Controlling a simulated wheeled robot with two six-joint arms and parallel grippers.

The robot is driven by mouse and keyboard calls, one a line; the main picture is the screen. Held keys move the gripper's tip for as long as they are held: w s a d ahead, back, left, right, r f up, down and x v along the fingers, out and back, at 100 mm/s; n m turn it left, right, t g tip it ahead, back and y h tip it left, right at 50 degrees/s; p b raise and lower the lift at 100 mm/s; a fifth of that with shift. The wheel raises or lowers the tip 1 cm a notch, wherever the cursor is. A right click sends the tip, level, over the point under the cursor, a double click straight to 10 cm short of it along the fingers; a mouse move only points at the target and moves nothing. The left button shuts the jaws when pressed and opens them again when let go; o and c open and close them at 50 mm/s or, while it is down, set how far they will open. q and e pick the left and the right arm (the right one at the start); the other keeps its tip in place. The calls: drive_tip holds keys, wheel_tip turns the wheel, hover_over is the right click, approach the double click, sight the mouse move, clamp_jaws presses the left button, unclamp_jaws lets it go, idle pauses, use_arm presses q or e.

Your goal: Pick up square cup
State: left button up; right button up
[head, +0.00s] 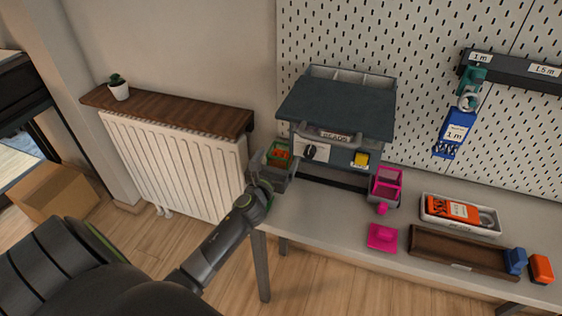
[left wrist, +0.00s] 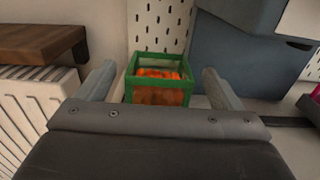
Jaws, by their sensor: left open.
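A green-edged square cup (head: 278,152) with orange contents stands at the left end of the table, beside the blue-grey cabinet. In the left wrist view the green-edged cup (left wrist: 158,92) is upright, straight ahead. My left gripper (head: 274,163) is open, with one finger on either side of this cup in the picture. In the left wrist view the fingers of my left gripper (left wrist: 159,70) look apart from its walls; its lower part is hidden by the gripper body. A magenta square cup (head: 387,183) stands right of the cabinet. My right gripper is out of view.
The blue-grey cabinet (head: 338,108), with a knob and a yellow block, stands close right of the green cup. A radiator (head: 180,165) with a wooden shelf (head: 165,108) is at the left. A white tray (head: 460,229) and brown tray (head: 425,246) lie farther right.

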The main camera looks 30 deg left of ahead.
use_arm(q)
drive_tip(key=shift+w+a, duration=0.15)
drive_tip(key=shift+w, duration=0.4)
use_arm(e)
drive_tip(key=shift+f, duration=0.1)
use_arm(q)
drive_tip(key=c, duration=1.1)
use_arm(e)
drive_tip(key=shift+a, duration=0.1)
